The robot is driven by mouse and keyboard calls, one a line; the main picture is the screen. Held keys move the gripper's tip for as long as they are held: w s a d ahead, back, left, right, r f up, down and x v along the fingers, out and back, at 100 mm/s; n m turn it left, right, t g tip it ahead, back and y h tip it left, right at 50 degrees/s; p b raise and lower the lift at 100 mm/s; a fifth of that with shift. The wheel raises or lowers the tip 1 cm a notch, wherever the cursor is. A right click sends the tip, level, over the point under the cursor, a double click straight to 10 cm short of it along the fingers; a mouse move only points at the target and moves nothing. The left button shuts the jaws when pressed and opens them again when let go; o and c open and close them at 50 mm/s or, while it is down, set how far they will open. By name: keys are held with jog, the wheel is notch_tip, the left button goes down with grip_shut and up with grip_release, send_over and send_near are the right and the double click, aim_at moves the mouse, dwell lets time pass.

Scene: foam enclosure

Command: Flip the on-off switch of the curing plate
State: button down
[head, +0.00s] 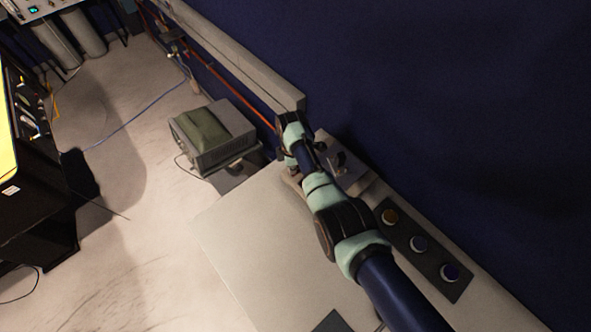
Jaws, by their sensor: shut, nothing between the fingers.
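The curing plate (245,225) is a broad, pale flat surface in the lower middle of the head view. A grey panel (352,178) at its far right edge carries a small dark upright part (340,158) that looks like the switch lever. My arm reaches in from the lower right and crosses over the plate. My gripper (293,171) is at the plate's far corner, left of the grey panel, and looks shut and empty. It is small and partly hidden by my wrist. I see a gap between it and the dark lever in the picture, but cannot judge depth.
A dark panel (420,246) with three round knobs lies along the plate's right side. A grey box device (213,136) with a greenish top stands beyond the plate. A dark blue wall (440,90) borders the right. Pale floor (140,225) is open at left.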

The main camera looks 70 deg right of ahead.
jog(key=shift+r+p, duration=3.4)
jog(key=shift+r, duration=0.15)
jog(key=shift+f, duration=0.1)
jog(key=w+a+r+m+t+h+p, duration=0.1)
jog(key=w+a+r+m+t+p, duration=0.15)
jog(key=w+a+r, duration=0.7)
jog(key=w+a+r+m+t+h+p, duration=0.1)
jog(key=w+a+r+t+h+p, duration=0.15)
jog(key=w+a+r, duration=0.65)
jog(key=s+a+r+m+t+y+p, duration=0.1)
jog(key=s+a+r, duration=0.3)
jog(key=a, duration=0.4)
jog(key=s+a+r+m+t+y, duration=0.1)
jog(key=s+a+r+t, duration=0.3)
jog(key=a+r, duration=0.3)
jog(key=s+a+r+m+t+y+p, duration=0.1)
jog(key=s+a+r, duration=0.4)
jog(key=a, duration=0.5)
jog(key=shift+s+a+r+t+p, duration=0.3)
jog(key=shift+r+t, duration=0.1)
jog(key=shift+t, duration=0.5)
